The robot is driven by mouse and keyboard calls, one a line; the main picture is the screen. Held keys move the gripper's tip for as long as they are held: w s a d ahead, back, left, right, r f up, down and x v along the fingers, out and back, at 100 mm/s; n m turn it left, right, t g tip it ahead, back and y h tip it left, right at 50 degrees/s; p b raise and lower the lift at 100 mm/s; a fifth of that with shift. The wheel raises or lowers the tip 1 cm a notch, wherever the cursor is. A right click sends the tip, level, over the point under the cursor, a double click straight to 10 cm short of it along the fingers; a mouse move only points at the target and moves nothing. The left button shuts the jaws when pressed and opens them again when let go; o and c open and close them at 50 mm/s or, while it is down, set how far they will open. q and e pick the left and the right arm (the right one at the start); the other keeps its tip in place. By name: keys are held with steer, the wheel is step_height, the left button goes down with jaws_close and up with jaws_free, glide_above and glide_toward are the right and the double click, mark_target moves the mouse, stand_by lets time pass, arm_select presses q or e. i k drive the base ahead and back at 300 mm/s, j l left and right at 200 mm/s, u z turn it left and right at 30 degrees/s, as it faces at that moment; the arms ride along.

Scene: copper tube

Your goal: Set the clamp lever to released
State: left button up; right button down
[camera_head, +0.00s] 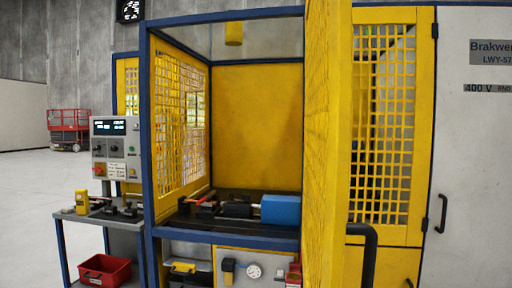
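A small red part (205,202), possibly the clamp lever, shows on the machine bed inside the blue-framed, yellow-panelled enclosure. It is too small to tell for sure whether it is the lever or how it is set. Black clamp blocks (236,207) and a blue block (281,210) sit to its right on the dark bed (225,225). A thin light rod or tube seems to run between the blocks. Neither of my grippers is in view.
A yellow door (330,140) stands at the enclosure's right, edge towards me. A side table (125,222) with small fixtures stands left under a control box (116,150). A red bin (104,270) is below. A gauge (254,271) sits under the bed.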

mark_target(207, 197)
steer(key=l, duration=1.05)
steer(key=i+j+z, duration=0.1)
steer(key=z, duration=0.25)
steer(key=j+z, duration=0.9)
steer(key=j, duration=1.15)
steer(key=j+z, duration=0.25)
steer(key=j, duration=1.15)
